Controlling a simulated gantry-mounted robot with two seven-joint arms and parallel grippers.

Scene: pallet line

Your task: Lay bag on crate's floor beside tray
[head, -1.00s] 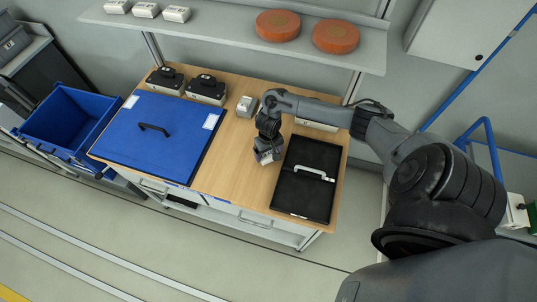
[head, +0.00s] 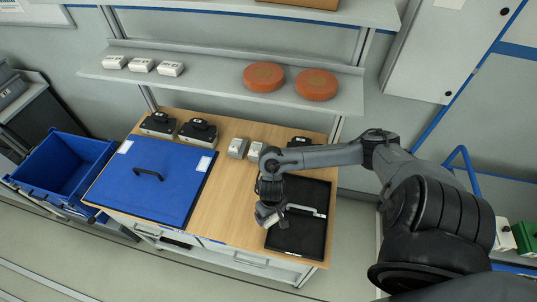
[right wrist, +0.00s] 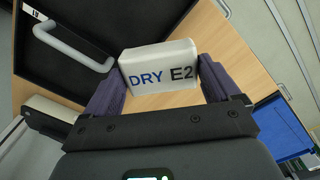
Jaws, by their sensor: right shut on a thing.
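My right gripper (head: 270,216) is shut on a white bag (right wrist: 160,68) marked "DRY E2", which sits between its two fingers in the right wrist view. In the head view the gripper hangs over the left side of a black, flat, rimmed piece with a pale handle (head: 306,210), and the bag is hard to make out there. A blue piece with a black handle (head: 160,200) covers the left of the bench. An open blue crate (head: 62,165) stands left of the bench; no tray can be made out in it. My left gripper is not in view.
Two small whitish packs (head: 237,148) stand at the back of the wooden bench (head: 225,190). Dark-topped devices (head: 198,132) stand behind the blue piece. A shelf (head: 215,84) above holds orange discs (head: 263,77) and white boxes. Bare wood lies between the blue and black pieces.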

